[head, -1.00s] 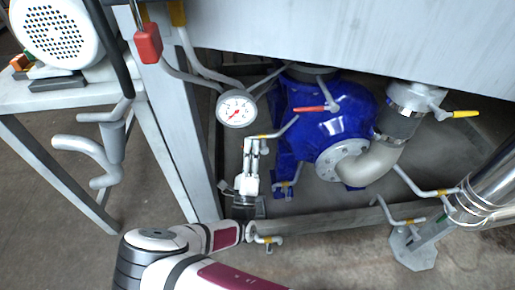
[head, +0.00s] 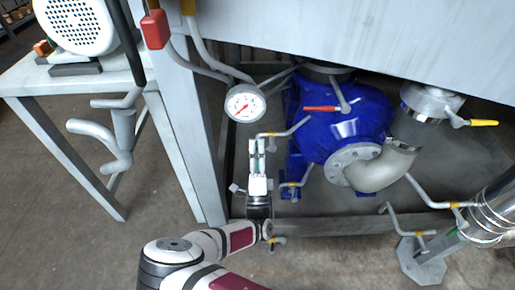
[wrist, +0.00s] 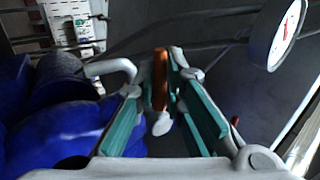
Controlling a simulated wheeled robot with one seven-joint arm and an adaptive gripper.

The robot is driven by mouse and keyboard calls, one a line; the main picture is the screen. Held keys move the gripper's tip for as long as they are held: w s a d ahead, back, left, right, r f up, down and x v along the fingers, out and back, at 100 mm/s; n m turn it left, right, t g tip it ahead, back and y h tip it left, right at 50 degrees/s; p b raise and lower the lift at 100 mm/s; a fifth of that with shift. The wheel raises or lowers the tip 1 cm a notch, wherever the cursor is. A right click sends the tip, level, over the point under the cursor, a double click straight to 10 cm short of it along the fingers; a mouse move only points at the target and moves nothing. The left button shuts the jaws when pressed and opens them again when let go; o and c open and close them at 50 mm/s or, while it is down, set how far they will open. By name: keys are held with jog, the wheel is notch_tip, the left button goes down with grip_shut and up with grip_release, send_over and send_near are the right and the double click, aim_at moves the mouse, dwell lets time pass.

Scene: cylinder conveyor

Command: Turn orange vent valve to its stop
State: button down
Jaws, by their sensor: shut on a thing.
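The orange vent valve handle (wrist: 160,80) shows in the wrist view as a narrow upright bar with a pale rounded end. It lies between the teal-padded fingers of my gripper (wrist: 158,100), which is shut on it. In the head view my gripper (head: 257,146) reaches up beside the blue pump, just below the pressure gauge. A small orange-yellow band (head: 268,134) on a bent grey handle shows at the fingertips. The fingers partly hide the valve there, and its exact angle is hard to tell.
The white gauge (head: 245,103) hangs close above the gripper and also shows in the wrist view (wrist: 287,32). The blue pump (head: 350,125) is close on the right. A red handle (head: 322,108), a yellow handle (head: 484,123) and a steel frame leg (head: 185,130) stand around.

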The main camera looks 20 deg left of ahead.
jog(key=shift+f, duration=0.1)
jog(key=c, duration=1.7)
grip_release()
jog(key=shift+o, duration=0.2)
jog(key=v, duration=1.2)
